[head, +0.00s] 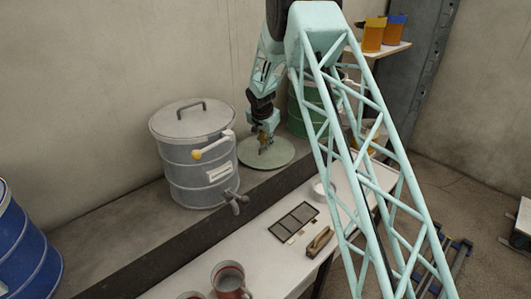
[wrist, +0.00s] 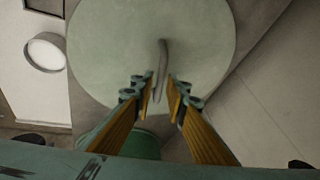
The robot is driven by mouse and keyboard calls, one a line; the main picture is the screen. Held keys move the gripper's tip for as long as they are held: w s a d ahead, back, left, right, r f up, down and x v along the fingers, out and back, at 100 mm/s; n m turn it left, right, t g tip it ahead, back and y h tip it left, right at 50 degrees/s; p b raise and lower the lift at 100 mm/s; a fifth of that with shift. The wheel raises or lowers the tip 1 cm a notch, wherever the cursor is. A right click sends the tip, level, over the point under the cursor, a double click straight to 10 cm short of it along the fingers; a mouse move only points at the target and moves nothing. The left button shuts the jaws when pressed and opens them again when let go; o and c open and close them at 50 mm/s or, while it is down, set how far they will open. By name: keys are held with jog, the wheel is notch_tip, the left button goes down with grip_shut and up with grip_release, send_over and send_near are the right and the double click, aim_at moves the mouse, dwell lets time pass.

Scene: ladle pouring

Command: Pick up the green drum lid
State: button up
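The green drum lid (head: 283,155) is a pale green disc, apparently lying flat on the dark ledge between the grey drum and the green drum. In the wrist view the lid (wrist: 105,45) fills the upper middle, with a thin curved handle (wrist: 163,58) standing across its centre. My gripper (head: 264,147) points down over the lid. In the wrist view my gripper (wrist: 161,84) is open, one finger on each side of the handle's near end, with gaps visible. The green drum (head: 296,118) is partly hidden behind my arm.
A grey lidded drum (head: 195,160) with a tap stands close left of the lid. A blue drum (head: 22,245) is at the far left. The white table (head: 265,255) in front holds red mugs (head: 230,280), a dark tray (head: 294,220) and a brush-like tool (head: 319,242).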

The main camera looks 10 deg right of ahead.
jog(key=shift+x, duration=0.85)
grip_shut()
jog(key=shift+r, duration=0.1)
